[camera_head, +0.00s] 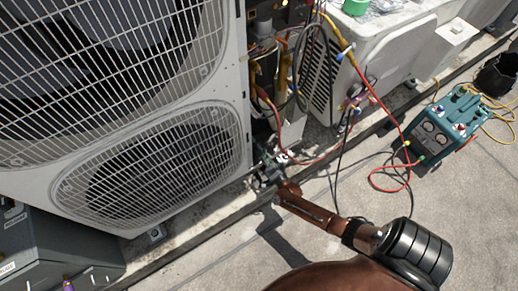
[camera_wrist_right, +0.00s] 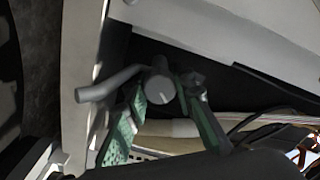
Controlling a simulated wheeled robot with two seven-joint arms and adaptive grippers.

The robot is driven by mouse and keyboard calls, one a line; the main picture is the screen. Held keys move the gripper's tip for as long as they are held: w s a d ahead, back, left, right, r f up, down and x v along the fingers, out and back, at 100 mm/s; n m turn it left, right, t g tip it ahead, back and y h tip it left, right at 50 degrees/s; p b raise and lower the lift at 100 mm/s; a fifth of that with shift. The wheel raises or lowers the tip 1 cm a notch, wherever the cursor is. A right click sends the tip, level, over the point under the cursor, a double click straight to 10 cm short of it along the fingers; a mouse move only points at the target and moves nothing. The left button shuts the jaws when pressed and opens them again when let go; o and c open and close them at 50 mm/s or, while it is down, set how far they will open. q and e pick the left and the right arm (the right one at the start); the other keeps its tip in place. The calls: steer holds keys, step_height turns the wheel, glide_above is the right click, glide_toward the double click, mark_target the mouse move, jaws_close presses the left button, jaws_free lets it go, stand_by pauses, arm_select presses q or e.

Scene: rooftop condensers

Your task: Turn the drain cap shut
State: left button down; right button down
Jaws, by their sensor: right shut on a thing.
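In the right wrist view, the drain cap (camera_wrist_right: 160,90) is a small grey round piece with a pale line on its face. Grey pieces stick out beside it, one bent to the left. My right gripper (camera_wrist_right: 163,98) has its green-padded fingers on either side of the cap and is shut on it. In the head view my right gripper (camera_head: 268,172) is at the lower right corner of the large condenser (camera_head: 120,215), low by its edge. The cap cannot be made out there. My left gripper is not in view.
A second white unit (camera_head: 375,45) stands behind, with red, yellow and black hoses in front of it. A teal machine (camera_head: 445,125) with gauges sits on the roof at right. A dark grey box (camera_head: 55,255) is at lower left. The roof floor (camera_head: 200,265) in front is mostly clear.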

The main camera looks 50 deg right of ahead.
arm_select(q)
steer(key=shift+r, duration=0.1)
arm_select(e)
steer(key=shift+n, duration=0.4)
steer(key=shift+n+p, duration=0.3)
steer(key=shift+n, duration=0.8)
steer(key=n+p, duration=0.1)
steer(key=n, duration=0.1)
steer(key=shift+a+n, duration=0.1)
steer(key=shift+n, duration=0.3)
steer(key=n, duration=0.3)
steer(key=shift+n+p, duration=0.3)
steer(key=shift+p, duration=0.05)
steer(key=n, duration=0.3)
steer(key=shift+f+n, duration=0.1)
steer(key=shift+n, duration=0.2)
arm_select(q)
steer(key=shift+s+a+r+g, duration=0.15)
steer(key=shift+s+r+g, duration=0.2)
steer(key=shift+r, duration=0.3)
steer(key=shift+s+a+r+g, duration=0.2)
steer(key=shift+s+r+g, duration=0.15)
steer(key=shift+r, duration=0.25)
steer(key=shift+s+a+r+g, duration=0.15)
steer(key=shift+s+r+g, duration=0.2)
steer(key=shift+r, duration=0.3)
arm_select(e)
steer(key=shift+n, duration=2.3)
